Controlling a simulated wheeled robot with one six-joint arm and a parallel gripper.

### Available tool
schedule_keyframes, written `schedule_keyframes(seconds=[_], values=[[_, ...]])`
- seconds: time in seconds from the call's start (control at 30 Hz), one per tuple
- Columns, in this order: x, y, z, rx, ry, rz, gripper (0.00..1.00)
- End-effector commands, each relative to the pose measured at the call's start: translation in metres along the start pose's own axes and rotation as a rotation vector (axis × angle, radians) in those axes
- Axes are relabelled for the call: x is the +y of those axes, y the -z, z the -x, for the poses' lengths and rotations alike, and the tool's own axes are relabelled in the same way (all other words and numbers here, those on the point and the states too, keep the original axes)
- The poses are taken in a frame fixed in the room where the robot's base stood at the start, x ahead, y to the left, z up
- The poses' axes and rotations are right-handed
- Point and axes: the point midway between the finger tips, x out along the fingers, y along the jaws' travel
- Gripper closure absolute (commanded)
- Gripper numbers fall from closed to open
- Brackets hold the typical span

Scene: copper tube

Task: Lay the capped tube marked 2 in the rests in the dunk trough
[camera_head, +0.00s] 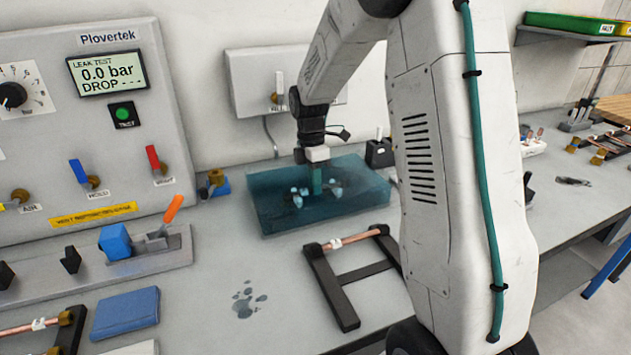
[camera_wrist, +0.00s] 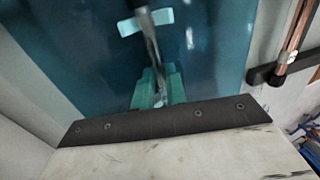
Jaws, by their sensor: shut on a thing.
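The dunk trough (camera_head: 330,217) is a blue-green tank of water on the bench, and it fills much of the wrist view (camera_wrist: 65,60). My gripper (camera_head: 317,187) reaches straight down into the water. In the wrist view my gripper (camera_wrist: 158,95) looks teal through the water and is shut on a thin tube (camera_wrist: 152,48), which runs away towards the top of the picture. A pale tag (camera_wrist: 146,22) crosses the tube. Its number cannot be read. Pale and dark shapes (camera_head: 298,197) show under water on both sides of my gripper. Whether the tube touches the rests cannot be told.
A black frame (camera_head: 335,290) with a tagged copper tube (camera_head: 352,241) stands in front of the trough. The leak-test panel (camera_head: 90,130) is at left, with a blue block (camera_head: 115,242) and blue pad (camera_head: 126,313) nearby. Wet spots mark clear bench at front.

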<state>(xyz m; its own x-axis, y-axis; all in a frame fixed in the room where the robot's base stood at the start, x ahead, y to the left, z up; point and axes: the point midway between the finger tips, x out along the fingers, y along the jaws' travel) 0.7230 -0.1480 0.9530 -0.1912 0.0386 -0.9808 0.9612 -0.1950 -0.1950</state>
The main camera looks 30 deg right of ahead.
Motion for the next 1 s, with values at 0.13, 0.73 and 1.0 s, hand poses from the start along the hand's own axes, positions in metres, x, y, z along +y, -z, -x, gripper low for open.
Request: schedule_keyframes(seconds=[0.13,0.73,1.0], values=[[0.000,0.000,-0.001,0.000,0.000,0.000,0.64],[0.001,0.000,0.041,0.000,-0.005,0.000,0.61],[0.000,0.000,0.074,0.000,-0.001,0.000,0.61]])
